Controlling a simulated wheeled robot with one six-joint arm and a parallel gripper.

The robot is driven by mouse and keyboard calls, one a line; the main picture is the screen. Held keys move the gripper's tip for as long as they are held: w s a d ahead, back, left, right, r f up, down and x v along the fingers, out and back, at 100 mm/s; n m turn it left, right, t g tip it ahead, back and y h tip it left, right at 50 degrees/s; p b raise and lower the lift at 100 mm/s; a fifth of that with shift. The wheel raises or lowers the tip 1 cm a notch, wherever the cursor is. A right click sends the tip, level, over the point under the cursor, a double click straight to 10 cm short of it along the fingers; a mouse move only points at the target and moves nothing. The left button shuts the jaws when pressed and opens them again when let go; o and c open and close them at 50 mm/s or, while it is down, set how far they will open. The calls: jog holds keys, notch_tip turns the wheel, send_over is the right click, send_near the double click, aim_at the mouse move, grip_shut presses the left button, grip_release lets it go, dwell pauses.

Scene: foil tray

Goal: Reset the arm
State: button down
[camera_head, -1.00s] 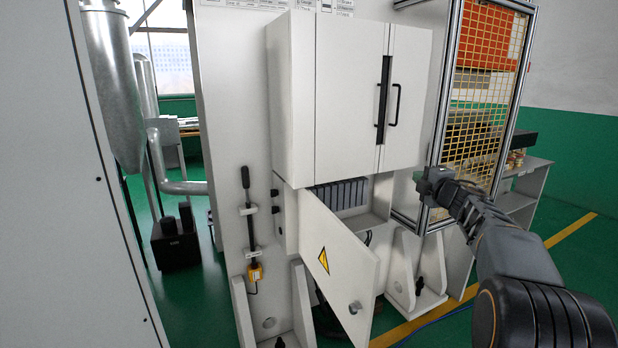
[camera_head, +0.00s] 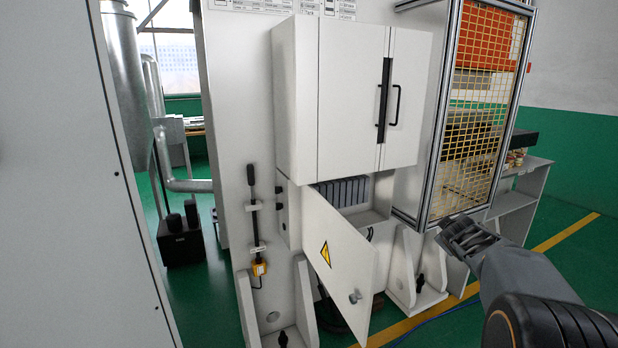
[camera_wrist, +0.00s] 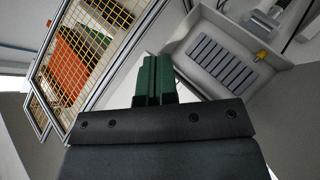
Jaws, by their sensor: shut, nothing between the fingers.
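My gripper (camera_head: 452,228) is at the right in the head view, in front of the lower edge of the mesh-guarded frame, apart from the cabinet. In the wrist view its two green fingers (camera_wrist: 155,80) are together, shut with nothing between them. No foil tray that I can make out shows in these frames.
A white cabinet (camera_head: 350,90) has a lower door (camera_head: 335,262) with a yellow warning sign, hanging open. Slots (camera_wrist: 222,62) show inside the lower compartment. The yellow mesh guard (camera_head: 478,120) stands behind my gripper. Green floor is free at the right.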

jog(key=s+a+f+m+g+y+p, duration=0.1)
jog(key=s+a+m+g+y, duration=0.1)
jog(key=s+a, duration=0.5)
jog(key=s+a+f+m+g+y+p, duration=0.1)
jog(key=s+a+f+g+y+p, duration=0.1)
jog(key=s+a, duration=0.6)
jog(key=s+a+f+m+g+y+p, duration=0.1)
jog(key=s+a+g, duration=0.3)
jog(key=s, duration=1)
jog(key=a+f+m, duration=0.1)
jog(key=a, duration=0.2)
jog(key=shift+s+a+f+m+y, duration=0.2)
jog(key=shift+f+m+y, duration=0.1)
jog(key=shift+y, duration=0.1)
